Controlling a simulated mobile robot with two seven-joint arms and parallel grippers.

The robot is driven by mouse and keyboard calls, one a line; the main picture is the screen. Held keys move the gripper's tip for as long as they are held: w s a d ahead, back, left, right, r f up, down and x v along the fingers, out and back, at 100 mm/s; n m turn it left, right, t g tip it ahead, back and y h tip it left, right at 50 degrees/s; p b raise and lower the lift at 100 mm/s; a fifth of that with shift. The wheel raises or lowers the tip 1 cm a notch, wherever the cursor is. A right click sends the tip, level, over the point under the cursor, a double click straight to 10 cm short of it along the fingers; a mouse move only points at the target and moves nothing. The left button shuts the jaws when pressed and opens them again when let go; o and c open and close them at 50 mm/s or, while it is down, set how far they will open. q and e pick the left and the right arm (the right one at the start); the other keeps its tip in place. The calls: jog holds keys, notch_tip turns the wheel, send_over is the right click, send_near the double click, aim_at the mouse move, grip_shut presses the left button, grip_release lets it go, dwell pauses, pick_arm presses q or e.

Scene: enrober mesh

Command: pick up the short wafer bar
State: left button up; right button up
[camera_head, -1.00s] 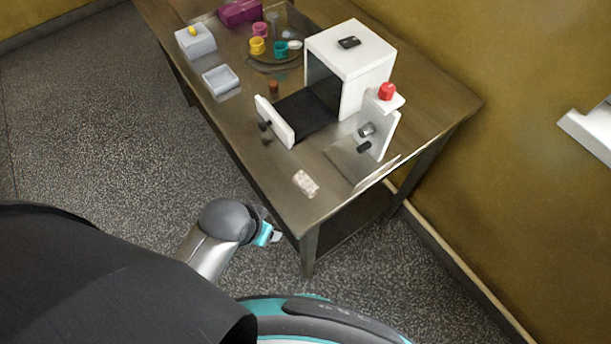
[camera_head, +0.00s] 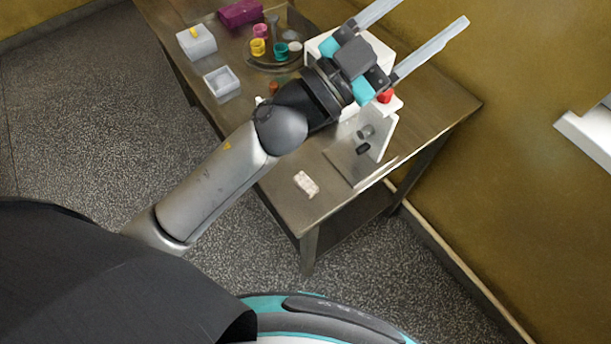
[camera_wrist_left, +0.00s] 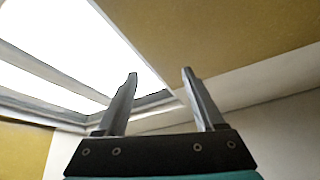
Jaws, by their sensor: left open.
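My left gripper (camera_head: 432,11) is raised high above the table in the head view, pointing to the upper right. Its two long fingers are apart with nothing between them. In the left wrist view the open fingers (camera_wrist_left: 159,74) point toward a ceiling and a bright opening; no table object shows there. A small brown piece (camera_head: 273,87) lies behind the forearm and may be the short wafer bar, but it is too small to tell. A pale speckled block (camera_head: 306,184) lies near the table's front corner, well away from the gripper. My right gripper is not in view.
A white machine (camera_head: 390,62) with a red knob (camera_head: 385,97) stands partly hidden behind my left arm. A metal stand (camera_head: 368,150) is beside it. White trays (camera_head: 222,83), coloured cups (camera_head: 258,47) and a purple box (camera_head: 240,13) are at the back left of the table (camera_head: 440,112).

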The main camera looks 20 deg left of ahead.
pick_arm(q)
jog(key=s+d+m+g+h, duration=0.5)
jog(key=s+d+m+g, duration=0.1)
jog(key=m+g, duration=0.35)
jog(key=m+g+y, duration=0.1)
jog(key=g+y, duration=0.6)
jog(key=y, duration=1.4)
send_over(305, 183)
notch_tip(305, 183, down, 22)
jog(key=f, duration=0.8)
jog(key=shift+w+f, duration=0.25)
jog(key=shift+s+f, duration=0.2)
jog(key=shift+f, duration=2.85)
